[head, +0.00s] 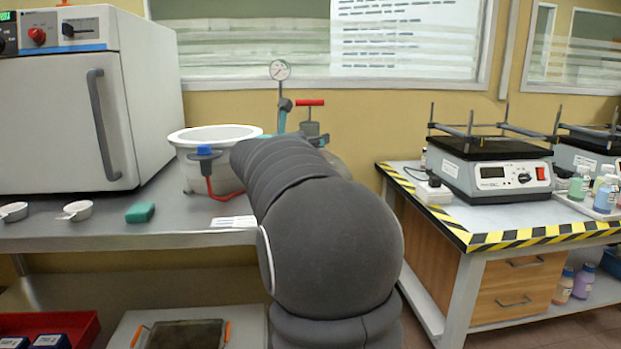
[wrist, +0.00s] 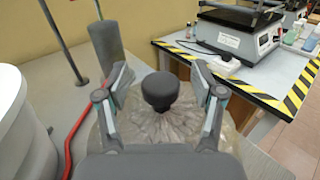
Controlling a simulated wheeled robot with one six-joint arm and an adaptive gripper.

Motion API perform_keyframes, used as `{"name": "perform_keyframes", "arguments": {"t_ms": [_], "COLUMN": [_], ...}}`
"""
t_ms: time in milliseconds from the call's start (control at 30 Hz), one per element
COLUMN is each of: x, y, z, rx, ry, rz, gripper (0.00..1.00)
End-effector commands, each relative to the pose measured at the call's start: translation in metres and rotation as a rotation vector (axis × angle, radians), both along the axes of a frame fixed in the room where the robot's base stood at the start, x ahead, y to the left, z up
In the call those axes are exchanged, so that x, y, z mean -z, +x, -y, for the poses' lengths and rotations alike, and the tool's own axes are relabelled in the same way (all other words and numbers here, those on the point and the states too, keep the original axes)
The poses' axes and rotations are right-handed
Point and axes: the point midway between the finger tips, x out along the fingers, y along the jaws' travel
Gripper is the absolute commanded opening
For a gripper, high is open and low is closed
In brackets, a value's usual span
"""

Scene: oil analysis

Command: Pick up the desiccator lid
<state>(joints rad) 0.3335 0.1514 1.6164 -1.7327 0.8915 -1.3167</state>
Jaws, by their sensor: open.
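The desiccator lid (wrist: 140,125) is a clear, glass-like dome with a dark round knob (wrist: 160,90) on top. It sits on the grey bench, near its right end, in the wrist view. My gripper (wrist: 163,85) is open, with one finger on each side of the knob and gaps between. In the head view my arm hides the gripper and most of the lid. The desiccator body (head: 215,134) is a white-rimmed round vessel on the bench, left of my arm; its side also shows at the left of the wrist view (wrist: 25,130).
A pump with a red handle (head: 310,103) and a gauge (head: 280,70) stand behind my arm. A red hose (wrist: 75,135) runs beside the lid. A white oven (head: 60,120) is at left. A shaker table with striped edging (head: 490,238) stands right, across a gap.

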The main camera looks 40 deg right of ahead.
Motion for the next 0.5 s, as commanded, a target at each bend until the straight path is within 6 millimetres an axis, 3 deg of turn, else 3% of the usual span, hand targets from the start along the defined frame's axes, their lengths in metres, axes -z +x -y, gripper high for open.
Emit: {"name": "perform_keyframes", "arguments": {"t_ms": [167, 433, 500], "x": [0.0000, 0.0000, 0.0000], "y": [0.0001, 0.0000, 0.0000], "z": [0.0000, -0.0002, -0.0002], "rx": [-0.001, -0.001, -0.001], "ry": [0.000, 0.000, 0.000], "rz": [0.000, 0.000, 0.000], "gripper": [0.68, 0.00, 0.00]}}
